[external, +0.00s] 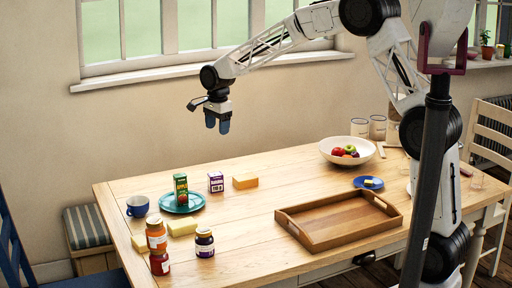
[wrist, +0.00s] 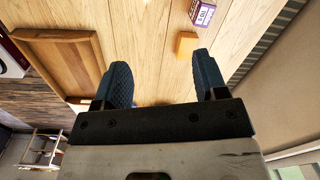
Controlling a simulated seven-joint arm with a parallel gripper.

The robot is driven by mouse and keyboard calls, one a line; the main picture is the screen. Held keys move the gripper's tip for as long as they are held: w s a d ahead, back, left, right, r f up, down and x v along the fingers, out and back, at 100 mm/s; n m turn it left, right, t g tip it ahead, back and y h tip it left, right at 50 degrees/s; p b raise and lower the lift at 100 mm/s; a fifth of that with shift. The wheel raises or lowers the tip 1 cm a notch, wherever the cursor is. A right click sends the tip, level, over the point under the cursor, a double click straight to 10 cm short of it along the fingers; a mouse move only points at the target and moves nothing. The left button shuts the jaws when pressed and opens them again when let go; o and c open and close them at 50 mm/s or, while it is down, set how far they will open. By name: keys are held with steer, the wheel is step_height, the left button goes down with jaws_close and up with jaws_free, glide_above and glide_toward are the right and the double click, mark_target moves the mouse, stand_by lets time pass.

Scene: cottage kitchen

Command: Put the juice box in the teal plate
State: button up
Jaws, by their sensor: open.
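A green carton with a red fruit picture (external: 181,188), which looks like the juice box, stands upright on the teal plate (external: 196,204) at the left of the table. My gripper (external: 217,122) is open and empty, high above the table, over its back part and apart from the carton and plate. In the wrist view my gripper's two fingers (wrist: 162,65) are spread with nothing between them. The carton and plate are not visible in the wrist view.
Right of the plate are a purple box (external: 215,182) and an orange-yellow block (external: 245,181). A blue mug (external: 138,206), jars (external: 204,243) and yellow blocks (external: 182,228) surround its left and front. A wooden tray (external: 312,242) and fruit bowl (external: 332,158) stand farther right.

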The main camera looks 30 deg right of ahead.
steer(key=s+d+r+n+t, duration=0.1)
steer(key=s+d+r+n, duration=0.3)
steer(key=s+d, duration=0.6)
steer(key=s+d+r+n, duration=0.3)
steer(key=s+d+r, duration=0.4)
steer(key=s+d, duration=0.3)
steer(key=s+d+f+n, duration=0.1)
steer(key=s+d, duration=0.3)
steer(key=s, duration=0.5)
steer(key=s+d+f+n, duration=0.2)
steer(key=s+d+n, duration=0.2)
steer(key=s, duration=0.6)
steer(key=s+d+f+n+t, duration=0.1)
steer(key=s+d, duration=0.3)
steer(key=s, duration=0.6)
steer(key=shift+d+f+n, duration=0.35)
steer(key=shift+f+n, duration=0.05)
steer(key=shift+n, duration=0.3)
